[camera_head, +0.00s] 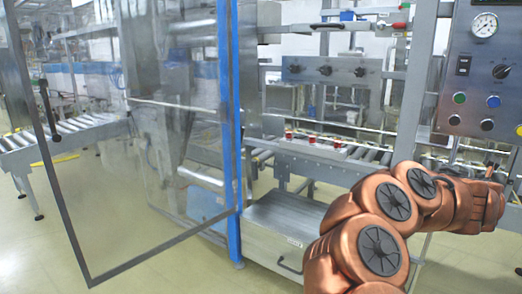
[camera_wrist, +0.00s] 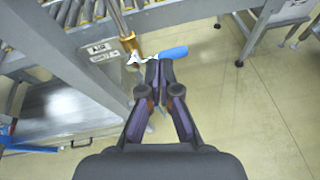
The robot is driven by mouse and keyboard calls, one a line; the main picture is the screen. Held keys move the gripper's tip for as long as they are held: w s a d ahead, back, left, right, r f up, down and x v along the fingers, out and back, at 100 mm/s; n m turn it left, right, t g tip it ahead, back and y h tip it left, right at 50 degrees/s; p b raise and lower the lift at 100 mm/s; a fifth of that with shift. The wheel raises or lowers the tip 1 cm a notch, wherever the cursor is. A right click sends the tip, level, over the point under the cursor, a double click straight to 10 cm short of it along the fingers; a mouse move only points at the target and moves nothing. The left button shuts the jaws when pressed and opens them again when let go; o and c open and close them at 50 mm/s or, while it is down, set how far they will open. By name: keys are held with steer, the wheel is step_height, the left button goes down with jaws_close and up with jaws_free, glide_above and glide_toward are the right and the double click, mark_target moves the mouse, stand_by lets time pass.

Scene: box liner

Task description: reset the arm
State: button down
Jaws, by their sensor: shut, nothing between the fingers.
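In the wrist view my gripper (camera_wrist: 159,66) points away from the camera, its two dark fingers together at the tips and holding nothing. Just beyond the fingertips is a blue-handled part (camera_wrist: 172,53) with a silver end, close to the machine frame; I cannot tell whether the fingers touch it. In the head view my copper-coloured arm reaches in from the lower right and bends toward the right edge, in front of the machine. My gripper cannot be made out there.
A transparent door (camera_head: 140,130) in a dark frame stands open at the left. A control panel (camera_head: 480,75) with a gauge and buttons is at the upper right. A roller conveyor (camera_head: 330,148) carries small red items. Pale floor (camera_wrist: 250,120) is clear at the right of the wrist view.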

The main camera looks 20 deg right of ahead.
steer(key=w+a+r+m+g+h+p, duration=0.1)
steer(key=a+r+m+p, duration=0.25)
steer(key=r, duration=0.35)
steer(key=w+a+r+m+h+p, duration=0.1)
steer(key=a+r+m+p, duration=0.15)
steer(key=r+m, duration=0.35)
steer(key=a+r+m+g+y+p, duration=0.15)
steer(key=a+r+m+p, duration=0.3)
steer(key=a, duration=0.45)
steer(key=s+a+f+m+g+y+p, duration=0.1)
steer(key=a+f+m+y+p, duration=0.15)
steer(key=a, duration=0.65)
steer(key=a+f+m+y+p, duration=0.2)
steer(key=a+f+y+p, duration=0.15)
steer(key=a, duration=0.55)
steer(key=s+a+f+m+g+y+p, duration=0.1)
steer(key=a+f+m+y+p, duration=0.15)
steer(key=a, duration=0.75)
steer(key=s+a+g+y+p, duration=0.1)
steer(key=s+a+y+p, duration=0.1)
steer(key=s+a, duration=0.3)
steer(key=s+a+g+y+p, duration=0.2)
steer(key=s+a, duration=0.3)
steer(key=a, duration=0.7)
steer(key=shift+s+a+r+y+p, duration=0.2)
steer(key=shift+r+y+p, duration=0.1)
steer(key=shift+p, duration=0.35)
